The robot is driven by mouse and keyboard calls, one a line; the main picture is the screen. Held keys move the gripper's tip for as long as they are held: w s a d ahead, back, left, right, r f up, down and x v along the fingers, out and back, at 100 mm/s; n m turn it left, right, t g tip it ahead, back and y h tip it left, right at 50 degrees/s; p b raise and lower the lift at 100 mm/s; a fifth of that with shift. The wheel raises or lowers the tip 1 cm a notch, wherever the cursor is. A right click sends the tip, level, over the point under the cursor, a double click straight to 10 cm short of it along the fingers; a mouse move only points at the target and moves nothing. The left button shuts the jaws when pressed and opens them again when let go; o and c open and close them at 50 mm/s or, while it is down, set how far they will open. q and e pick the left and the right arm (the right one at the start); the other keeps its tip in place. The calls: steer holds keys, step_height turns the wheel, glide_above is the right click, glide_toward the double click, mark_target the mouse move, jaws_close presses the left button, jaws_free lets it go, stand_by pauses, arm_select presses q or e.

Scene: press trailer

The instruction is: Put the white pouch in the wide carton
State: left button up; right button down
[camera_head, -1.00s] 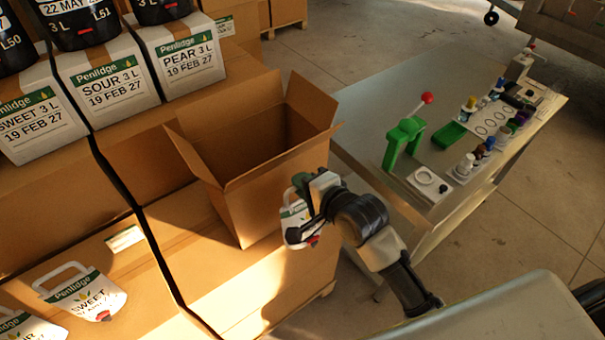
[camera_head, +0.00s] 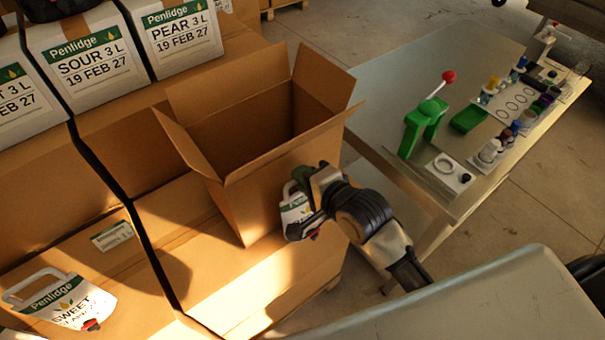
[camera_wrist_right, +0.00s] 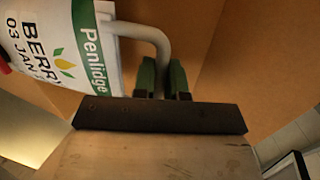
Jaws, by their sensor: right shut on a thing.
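The white pouch (camera_head: 296,207) has a green Penlidge label and hangs from my right gripper (camera_head: 301,178) in the head view. In the right wrist view the pouch (camera_wrist_right: 62,45) reads BERRY, and the green fingers (camera_wrist_right: 163,78) are shut on its grey-white handle. The pouch is beside the near right outer wall of the wide carton (camera_head: 262,187), below its rim; I cannot tell whether they touch. The carton stands open, flaps spread, and the part of its inside that shows looks empty.
Another white pouch (camera_head: 62,300), labelled SWEET, lies on a closed carton at the lower left. White boxes (camera_head: 80,62) stand behind. A metal table (camera_head: 395,75) with a green lever press (camera_head: 423,120) and small bottles is at the right.

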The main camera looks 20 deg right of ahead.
steer(key=shift+w, duration=0.1)
steer(key=shift+s, duration=0.25)
steer(key=c, duration=1.6)
jaws_free()
steer(key=shift+f, duration=0.25)
steer(key=o, duration=0.4)
arm_select(q)
steer(key=shift+w+f, duration=0.2)
arm_select(e)
steer(key=shift+o, duration=0.2)
steer(key=shift+r, duration=0.1)
